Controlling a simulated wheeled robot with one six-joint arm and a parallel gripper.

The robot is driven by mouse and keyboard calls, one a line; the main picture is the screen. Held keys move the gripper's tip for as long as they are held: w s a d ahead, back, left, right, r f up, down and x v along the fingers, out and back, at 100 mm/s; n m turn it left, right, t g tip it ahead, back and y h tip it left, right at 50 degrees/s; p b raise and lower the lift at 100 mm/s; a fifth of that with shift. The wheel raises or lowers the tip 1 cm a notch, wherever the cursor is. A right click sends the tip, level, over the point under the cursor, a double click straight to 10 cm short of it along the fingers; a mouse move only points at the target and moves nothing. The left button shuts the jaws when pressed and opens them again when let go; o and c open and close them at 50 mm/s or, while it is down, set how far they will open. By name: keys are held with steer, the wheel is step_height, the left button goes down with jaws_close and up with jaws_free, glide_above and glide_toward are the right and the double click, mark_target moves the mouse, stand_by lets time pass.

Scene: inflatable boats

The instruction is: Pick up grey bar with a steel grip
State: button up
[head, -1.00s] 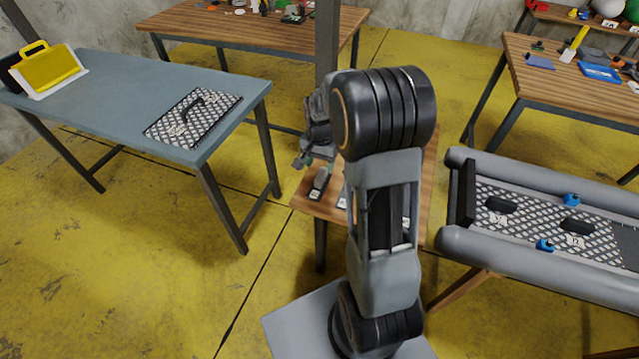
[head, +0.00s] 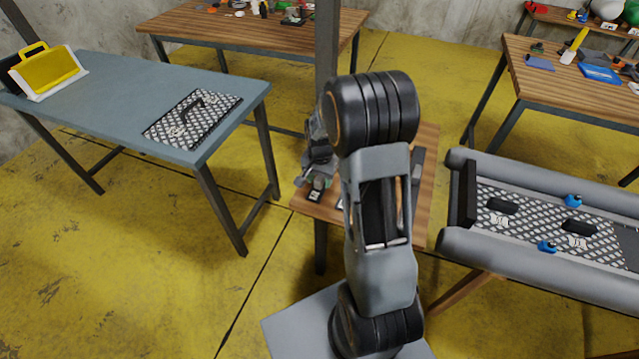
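My gripper (head: 316,176) points down over the left edge of the small wooden table (head: 426,205), at a dark bar-like piece (head: 315,196) with a white label at its near end. The fingertips are small and partly merge with this piece, so I cannot tell whether they touch it or how wide they stand. Another long grey piece (head: 418,164) lies on the right side of the same table, partly behind my arm. I cannot make out a steel grip on either one. My arm hides the table's middle.
A blue-grey table (head: 120,95) at left holds a chequered plate (head: 190,120) with a black handle and a yellow case (head: 47,70). A grey inflatable boat (head: 540,275) lies at right. A dark post (head: 327,45) stands behind my arm. Yellow floor is open at front left.

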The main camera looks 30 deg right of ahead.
jaws_close()
steer(key=shift+r, duration=0.1)
steer(key=shift+r, duration=0.5)
step_height(320, 180, up, 2)
steer(key=shift+r, duration=0.2)
steer(key=s+d+r+p, duration=0.2)
steer(key=s+d+r, duration=0.3)
steer(key=s+r, duration=0.5)
steer(key=shift+s+d+r+p, duration=0.3)
steer(key=shift+s+d, duration=0.1)
steer(key=shift+s, duration=1)
